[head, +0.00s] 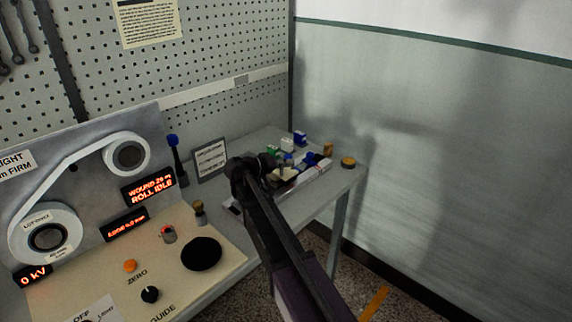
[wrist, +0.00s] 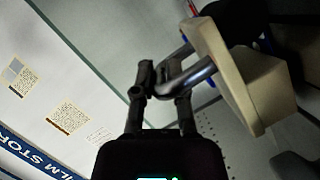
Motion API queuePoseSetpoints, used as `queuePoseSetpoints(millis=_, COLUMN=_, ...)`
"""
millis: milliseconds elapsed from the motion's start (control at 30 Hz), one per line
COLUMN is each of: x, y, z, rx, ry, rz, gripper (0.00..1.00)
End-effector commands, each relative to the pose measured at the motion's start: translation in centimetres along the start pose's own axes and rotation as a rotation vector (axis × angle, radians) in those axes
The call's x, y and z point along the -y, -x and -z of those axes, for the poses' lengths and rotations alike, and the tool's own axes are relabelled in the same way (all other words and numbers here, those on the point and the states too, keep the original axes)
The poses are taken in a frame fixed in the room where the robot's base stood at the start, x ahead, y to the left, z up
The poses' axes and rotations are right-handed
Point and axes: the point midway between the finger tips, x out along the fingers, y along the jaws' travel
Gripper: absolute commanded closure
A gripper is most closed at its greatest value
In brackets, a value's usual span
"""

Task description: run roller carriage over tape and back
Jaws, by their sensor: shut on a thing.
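My gripper (head: 262,166) is over the far right part of the bench, seen from behind and partly hidden by my own arm. In the wrist view my gripper (wrist: 162,82) is shut on a grey metal bar joined to a beige block (wrist: 222,62), which looks like the roller carriage. A small pale piece (head: 285,174) beside the gripper in the head view may be the same block. White tape (head: 80,158) runs between an upper reel (head: 127,154) and a lower reel (head: 46,237) on the grey panel. I cannot tell whether the carriage touches anything.
A long white box (head: 308,180), small blue and green items (head: 287,145) and a yellow-topped item (head: 348,162) crowd the bench's right end. A framed sign (head: 210,159) stands left of the gripper.

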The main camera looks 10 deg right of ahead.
Motion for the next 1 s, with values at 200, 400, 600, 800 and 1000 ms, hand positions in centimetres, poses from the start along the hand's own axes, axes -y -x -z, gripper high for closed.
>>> queuePoseSetpoints(millis=200, x=1.0, y=0.2, z=1.5, rx=0.001, ry=0.000, rz=-0.002, gripper=1.00)
queuePoseSetpoints(millis=400, x=3.1, y=1.1, z=4.7, rx=-0.001, ry=0.000, rz=-0.002, gripper=1.00)
queuePoseSetpoints(millis=600, x=5.6, y=2.3, z=8.3, rx=-0.001, ry=-0.001, rz=-0.004, gripper=1.00)
queuePoseSetpoints(millis=800, x=7.6, y=3.4, z=11.0, rx=-0.003, ry=0.000, rz=-0.004, gripper=1.00)
queuePoseSetpoints(millis=1000, x=8.3, y=3.8, z=12.1, rx=-0.002, ry=-0.001, rz=-0.005, gripper=1.00)
